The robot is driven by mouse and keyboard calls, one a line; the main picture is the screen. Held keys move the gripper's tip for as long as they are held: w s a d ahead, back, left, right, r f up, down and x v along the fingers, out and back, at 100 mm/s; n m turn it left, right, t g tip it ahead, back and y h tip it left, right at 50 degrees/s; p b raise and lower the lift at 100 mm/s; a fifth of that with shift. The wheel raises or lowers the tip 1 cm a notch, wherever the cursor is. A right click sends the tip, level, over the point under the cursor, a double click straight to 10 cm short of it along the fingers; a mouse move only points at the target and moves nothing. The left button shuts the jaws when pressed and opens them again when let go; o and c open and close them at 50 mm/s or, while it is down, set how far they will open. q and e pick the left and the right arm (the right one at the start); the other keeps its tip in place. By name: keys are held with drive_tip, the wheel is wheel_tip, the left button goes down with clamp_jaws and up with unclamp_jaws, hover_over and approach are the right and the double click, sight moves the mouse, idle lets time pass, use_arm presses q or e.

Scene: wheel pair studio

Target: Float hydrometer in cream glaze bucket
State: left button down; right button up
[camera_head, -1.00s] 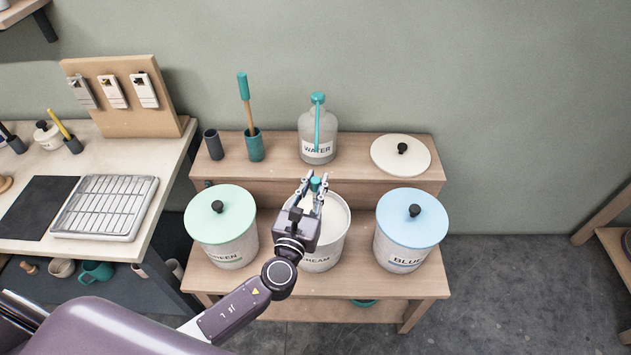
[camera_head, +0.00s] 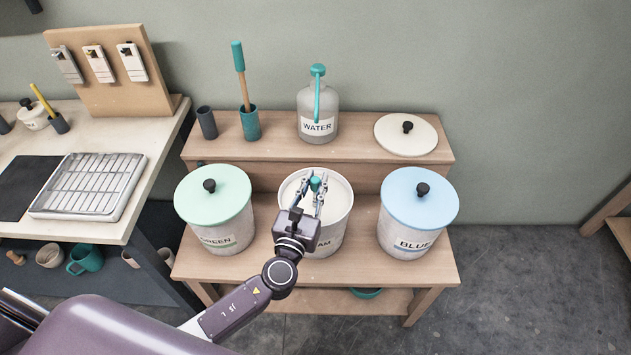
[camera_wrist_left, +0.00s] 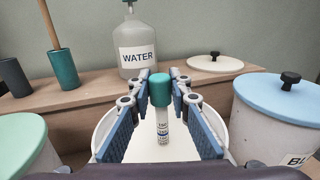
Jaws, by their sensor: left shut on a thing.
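The hydrometer (camera_wrist_left: 162,125) is a slim clear tube with printed markings and a teal cap. Its teal cap also shows in the head view (camera_head: 316,184). My left gripper (camera_head: 316,186) is shut on it at the cap and holds it upright over the open cream glaze bucket (camera_head: 344,214). In the left wrist view the tube hangs between the two fingers (camera_wrist_left: 160,95), against the pale glaze. I cannot tell whether its lower end touches the glaze. The bucket stands in the middle of the lower shelf, its label partly hidden by my gripper. My right gripper is not in view.
The lidded green bucket (camera_head: 212,200) stands left of the cream one and the lidded blue bucket (camera_head: 418,212) right. On the raised shelf are a dark cup (camera_head: 207,123), a teal brush holder (camera_head: 250,124), a water bottle (camera_head: 317,108) and a cream lid (camera_head: 405,138).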

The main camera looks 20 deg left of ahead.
use_arm(q)
drive_tip(key=c, duration=1.7)
unclamp_jaws()
drive_tip(key=shift+s, duration=0.15)
drive_tip(key=shift+s, duration=1.4)
